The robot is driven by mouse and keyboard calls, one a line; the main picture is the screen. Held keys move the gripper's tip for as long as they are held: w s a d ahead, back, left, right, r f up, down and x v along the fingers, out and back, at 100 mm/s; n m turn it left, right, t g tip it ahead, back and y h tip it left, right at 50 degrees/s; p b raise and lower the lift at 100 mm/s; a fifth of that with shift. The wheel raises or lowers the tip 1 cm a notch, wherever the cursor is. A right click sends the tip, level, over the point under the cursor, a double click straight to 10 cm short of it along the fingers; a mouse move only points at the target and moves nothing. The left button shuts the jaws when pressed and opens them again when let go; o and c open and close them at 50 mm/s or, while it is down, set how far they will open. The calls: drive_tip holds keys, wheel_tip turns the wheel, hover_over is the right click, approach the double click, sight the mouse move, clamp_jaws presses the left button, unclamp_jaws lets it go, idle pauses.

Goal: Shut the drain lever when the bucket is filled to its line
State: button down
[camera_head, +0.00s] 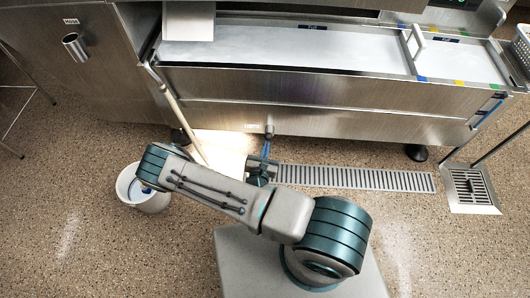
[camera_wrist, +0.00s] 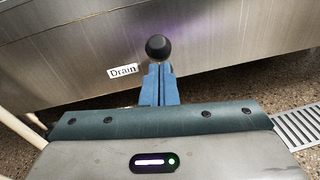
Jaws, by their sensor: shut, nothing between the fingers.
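The drain lever's black ball knob (camera_wrist: 158,47) shows in the wrist view beside a "Drain" label (camera_wrist: 122,71) on the steel front. In the head view the lever (camera_head: 269,131) is small, low on the tank's front. My gripper (camera_wrist: 160,68) is shut and empty, its blue fingertips just below the knob in the picture; whether they touch it I cannot tell. It also shows in the head view (camera_head: 265,150). The white bucket (camera_head: 157,203) stands on the floor at the left, partly hidden under my arm. Some blue shows inside; its water level and line cannot be made out.
A long floor grate (camera_head: 350,178) runs right of my gripper, with a square drain (camera_head: 470,187) farther right. A pale pole (camera_head: 176,108) leans against the tank front (camera_head: 330,120) on the left. Speckled floor around the bucket is clear.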

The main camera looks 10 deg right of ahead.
drive_tip(key=shift+r, duration=0.15)
drive_tip(key=shift+w+d+r+p, duration=0.25)
drive_tip(key=shift+w+r+p, duration=0.25)
drive_tip(key=shift+p, duration=0.5)
drive_tip(key=shift+f, duration=0.1)
